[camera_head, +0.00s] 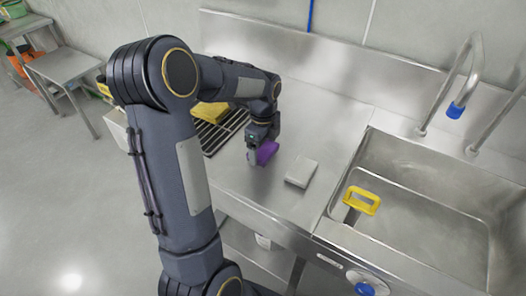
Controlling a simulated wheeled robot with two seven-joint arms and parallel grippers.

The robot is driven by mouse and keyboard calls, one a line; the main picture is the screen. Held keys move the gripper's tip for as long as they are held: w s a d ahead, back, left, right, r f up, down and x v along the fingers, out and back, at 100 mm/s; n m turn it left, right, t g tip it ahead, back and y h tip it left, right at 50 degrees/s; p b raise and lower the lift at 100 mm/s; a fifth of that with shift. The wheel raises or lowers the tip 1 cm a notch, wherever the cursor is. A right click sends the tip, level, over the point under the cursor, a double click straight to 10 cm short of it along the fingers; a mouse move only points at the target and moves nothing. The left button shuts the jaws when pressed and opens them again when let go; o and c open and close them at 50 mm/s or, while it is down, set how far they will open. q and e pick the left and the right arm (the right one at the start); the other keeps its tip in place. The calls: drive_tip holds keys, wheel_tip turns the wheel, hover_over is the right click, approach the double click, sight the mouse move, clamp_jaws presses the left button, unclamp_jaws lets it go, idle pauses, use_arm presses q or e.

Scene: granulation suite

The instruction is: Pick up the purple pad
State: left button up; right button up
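The purple pad (268,151) is on the steel counter beside the sink, near the black rack. My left gripper (257,156) points down right at the pad, and a finger covers the pad's left part. The pad shows to the right of that finger. The far finger is hidden, so I cannot tell whether the gripper is open around the pad or shut on it. I also cannot tell whether the pad touches the counter. My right gripper is not in view.
A grey-white pad (301,171) lies just right of the purple one. A yellow cloth (211,112) is on the black rack (222,131). The sink (425,205) at right holds a yellow-framed object (362,200). A faucet (462,85) stands behind it.

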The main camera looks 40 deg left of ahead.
use_arm(q)
drive_tip(key=shift+c, duration=0.9)
drive_tip(key=shift+r, duration=0.15)
drive_tip(key=shift+r, duration=0.2)
wheel_tip(320, 180, up, 2)
drive_tip(key=shift+r, duration=0.1)
drive_tip(key=s+r, duration=0.1)
drive_tip(key=s+d+r, duration=0.1)
drive_tip(key=r, duration=0.1)
drive_tip(key=s+r, duration=0.1)
drive_tip(key=r, duration=0.1)
drive_tip(key=shift+s+d+r, duration=0.2)
drive_tip(key=shift+s+d, duration=0.2)
drive_tip(key=s+d+r+b, duration=0.1)
drive_tip(key=s+d+r, duration=0.3)
drive_tip(key=s, duration=0.5)
drive_tip(key=shift+r, duration=0.4)
